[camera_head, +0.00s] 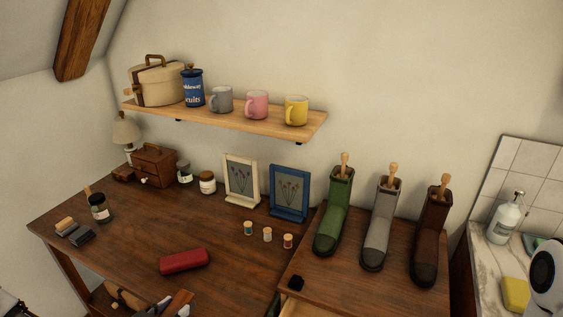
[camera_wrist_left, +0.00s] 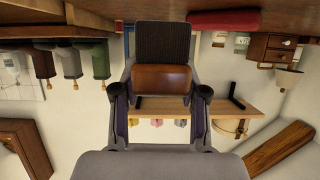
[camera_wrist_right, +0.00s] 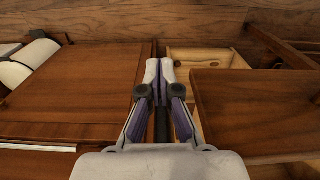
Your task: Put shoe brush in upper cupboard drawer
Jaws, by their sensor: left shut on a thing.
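The shoe brush has a brown wooden back and dark bristles (camera_wrist_left: 163,42). My left gripper (camera_wrist_left: 160,100) is shut on its wooden back. In the head view the held brush (camera_head: 178,302) shows at the bottom edge, in front of the desk. A drawer with a pale wood inside (camera_wrist_right: 205,57) stands open in the right wrist view; a pale strip of it (camera_head: 298,309) shows at the bottom of the head view, below the cupboard top (camera_head: 335,275). My right gripper (camera_wrist_right: 158,70) has its fingertips together beside the open drawer; whether they touch it is unclear.
A red case (camera_head: 184,261) lies on the desk (camera_head: 130,240). Thread spools (camera_head: 267,235) stand near its right side. A small black object (camera_head: 296,283) lies on the cupboard top's front, before the green boot (camera_head: 333,215), grey boot (camera_head: 378,230) and brown boot (camera_head: 430,235).

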